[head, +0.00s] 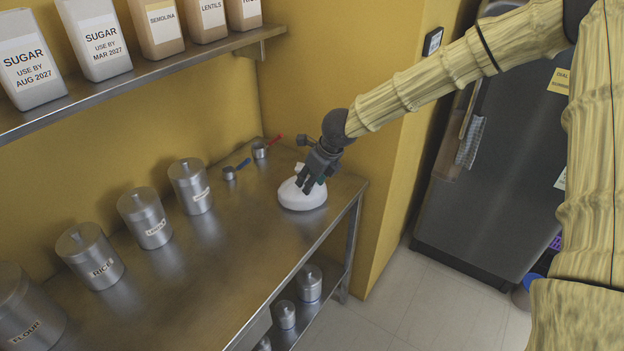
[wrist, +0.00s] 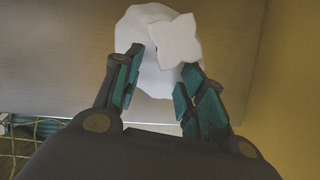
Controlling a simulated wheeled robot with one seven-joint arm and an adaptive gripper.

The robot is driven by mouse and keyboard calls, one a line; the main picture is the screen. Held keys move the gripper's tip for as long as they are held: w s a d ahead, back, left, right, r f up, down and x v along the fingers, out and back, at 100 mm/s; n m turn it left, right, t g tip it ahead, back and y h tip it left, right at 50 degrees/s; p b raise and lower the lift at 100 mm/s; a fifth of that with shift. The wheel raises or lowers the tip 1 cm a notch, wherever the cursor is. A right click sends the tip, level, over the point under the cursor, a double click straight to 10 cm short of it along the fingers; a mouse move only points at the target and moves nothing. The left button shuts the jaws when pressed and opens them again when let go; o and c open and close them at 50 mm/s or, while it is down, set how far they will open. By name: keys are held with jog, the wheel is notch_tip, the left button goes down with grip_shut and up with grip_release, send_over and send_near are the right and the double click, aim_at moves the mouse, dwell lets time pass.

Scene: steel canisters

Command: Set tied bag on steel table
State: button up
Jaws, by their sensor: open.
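The tied bag (head: 302,196) is white and rounded, and sits on the steel table (head: 235,240) near its right end. My gripper (head: 311,187) is over the bag, reaching down from the upper right. In the wrist view the bag (wrist: 150,82) lies beyond the fingertips, with its pointed tied top (wrist: 172,40) near the right finger. My gripper (wrist: 163,70) has its fingers apart there. I cannot tell whether either finger touches the bag.
Labelled steel canisters, including the rice one (head: 91,257), stand along the table's wall side. A blue-handled scoop (head: 236,170) and a red-handled one (head: 265,148) lie behind the bag. A shelf (head: 150,65) with labelled containers hangs above. The table's front middle is clear.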

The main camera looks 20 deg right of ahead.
jog(key=v, duration=1.2)
jog(key=shift+r, duration=0.15)
